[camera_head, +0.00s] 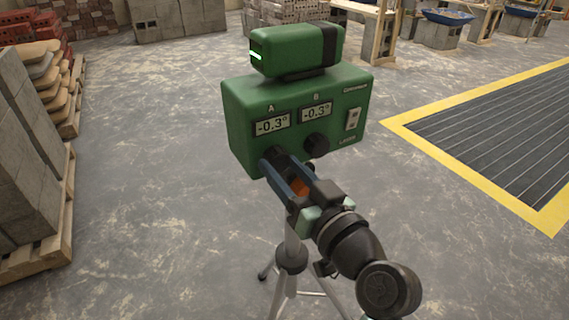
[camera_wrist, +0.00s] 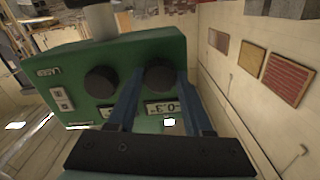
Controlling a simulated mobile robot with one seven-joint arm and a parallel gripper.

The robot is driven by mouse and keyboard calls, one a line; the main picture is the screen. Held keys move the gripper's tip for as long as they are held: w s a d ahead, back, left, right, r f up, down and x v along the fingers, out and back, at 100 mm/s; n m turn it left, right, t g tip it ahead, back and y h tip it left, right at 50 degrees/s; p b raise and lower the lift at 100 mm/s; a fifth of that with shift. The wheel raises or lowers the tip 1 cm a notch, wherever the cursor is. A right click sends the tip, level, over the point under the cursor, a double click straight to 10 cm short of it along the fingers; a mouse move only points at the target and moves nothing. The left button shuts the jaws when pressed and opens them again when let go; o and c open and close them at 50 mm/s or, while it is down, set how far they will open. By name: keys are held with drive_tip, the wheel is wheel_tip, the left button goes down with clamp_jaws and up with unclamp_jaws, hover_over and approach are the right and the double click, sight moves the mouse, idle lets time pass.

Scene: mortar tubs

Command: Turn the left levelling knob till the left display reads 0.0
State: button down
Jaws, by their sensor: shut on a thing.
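The green levelling instrument (camera_head: 240,112) stands on a tripod (camera_head: 290,258). Its left display, A (camera_head: 271,124), reads -0.3°. Its right display, B (camera_head: 316,112), also reads -0.3°. My gripper (camera_head: 275,163) is shut on the black left knob (camera_head: 272,153), below display A; the fingers partly cover the knob in the head view. In the wrist view, which is upside down, my gripper (camera_wrist: 160,82) has a blue finger on each side of the left knob (camera_wrist: 160,74). The right knob (camera_head: 316,146) is free, close beside the fingers; it also shows in the wrist view (camera_wrist: 101,81).
A white switch plate (camera_head: 352,119) is right of display B. A pallet of grey slabs (camera_head: 30,160) stands at the left. A yellow-edged floor grating (camera_head: 500,130) lies at the right. The floor around the tripod is clear.

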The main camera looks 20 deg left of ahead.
drive_tip(key=m+p, duration=0.3)
drive_tip(key=m, duration=0.2)
drive_tip(key=shift+r, duration=0.15)
drive_tip(key=shift+m+p, duration=1.35)
drive_tip(key=shift+m, duration=0.75)
drive_tip(key=shift+c, duration=1.6)
unclamp_jaws()
drive_tip(key=v, duration=1.3)
drive_tip(key=shift+b, duration=0.4)
drive_tip(key=shift+a, duration=0.1)
